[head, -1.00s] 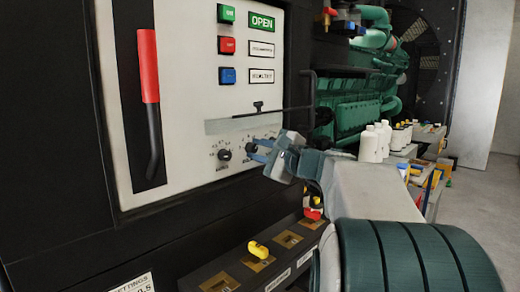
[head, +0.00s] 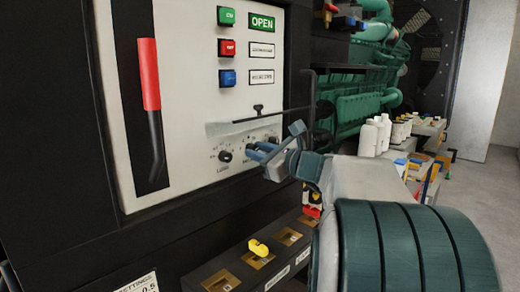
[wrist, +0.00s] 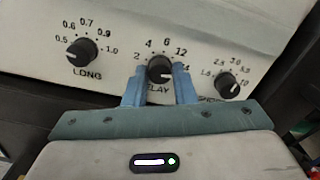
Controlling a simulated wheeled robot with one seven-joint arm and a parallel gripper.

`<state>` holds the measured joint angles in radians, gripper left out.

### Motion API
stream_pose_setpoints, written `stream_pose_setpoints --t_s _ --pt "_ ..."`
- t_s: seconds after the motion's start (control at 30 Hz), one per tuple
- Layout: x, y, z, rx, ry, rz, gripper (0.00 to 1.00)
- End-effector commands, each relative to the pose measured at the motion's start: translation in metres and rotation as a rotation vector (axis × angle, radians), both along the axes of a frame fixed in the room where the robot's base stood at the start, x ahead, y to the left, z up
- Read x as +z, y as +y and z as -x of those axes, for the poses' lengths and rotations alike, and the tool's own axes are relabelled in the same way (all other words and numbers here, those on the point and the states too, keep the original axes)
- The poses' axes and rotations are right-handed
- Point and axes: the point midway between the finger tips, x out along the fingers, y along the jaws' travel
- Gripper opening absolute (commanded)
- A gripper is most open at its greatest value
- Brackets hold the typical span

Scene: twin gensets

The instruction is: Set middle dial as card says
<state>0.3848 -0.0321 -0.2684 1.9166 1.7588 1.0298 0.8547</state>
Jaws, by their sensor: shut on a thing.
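The middle dial (wrist: 160,69) is a black knob under the numbers 2, 4, 6 and 12, with a label ending in "LAY" below it. My gripper (wrist: 160,88) has its two blue fingers on either side of this knob and is shut on it; it also shows at the panel in the head view (head: 256,152). The knob's white mark appears to point right, toward the lower right of its scale. The settings card (head: 138,284) is at the bottom left of the head view, cut off, with "SETTINGS" and "0.5" partly readable.
The left dial (wrist: 81,52), labelled LONG, and the right dial (wrist: 228,85) flank my fingers closely. A raised clear cover (head: 245,123) hangs above the dials. A red-handled lever (head: 149,75) is at left. A yellow key-like piece (head: 258,247) sits on the ledge below.

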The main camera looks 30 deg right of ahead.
Motion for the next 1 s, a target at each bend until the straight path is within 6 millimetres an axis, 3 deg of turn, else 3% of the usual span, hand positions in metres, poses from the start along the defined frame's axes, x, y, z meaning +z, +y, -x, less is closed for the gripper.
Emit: stream_pose_setpoints --t_s 0.47,0.5,0.57,0.87,1.0 --pt "-0.001 -0.001 0.0 -0.002 0.006 -0.013 0.01" --pt "-0.001 -0.001 0.0 -0.002 0.006 -0.013 0.32" --pt "-0.001 -0.001 0.0 -0.001 0.005 -0.013 0.45" --pt "0.0 0.0 0.001 0.0 0.004 -0.012 0.45" --pt "0.0 -0.005 0.013 -0.001 0.002 -0.012 0.45"
